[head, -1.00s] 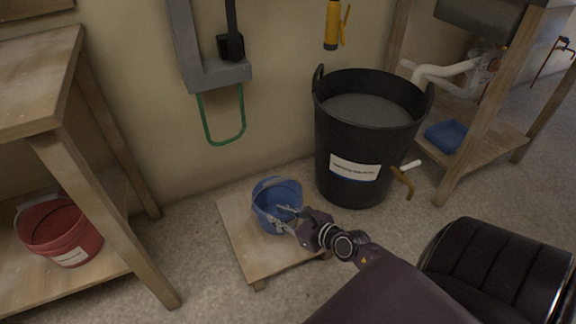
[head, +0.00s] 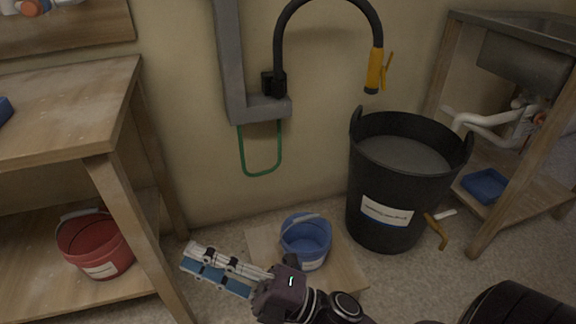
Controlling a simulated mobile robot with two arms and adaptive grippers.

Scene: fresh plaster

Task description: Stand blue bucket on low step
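The blue bucket (head: 306,243) stands upright on the low step (head: 262,243), a small wooden platform on the floor, with its open top up and its light handle lying near the rim. A pale label shows low on its front. My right gripper (head: 215,270) is in front of the step, left of and nearer than the bucket, pointing left. It is apart from the bucket and holds nothing that I can see. Its fingers appear nearly edge-on, so their opening is unclear. My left gripper is not in view.
A large black tub (head: 398,185) of grey liquid stands right of the step. A red bucket (head: 95,245) sits on the left bench's lower shelf. A blue tray (head: 485,186) lies under the sink at right. A black hose (head: 376,30) hangs above.

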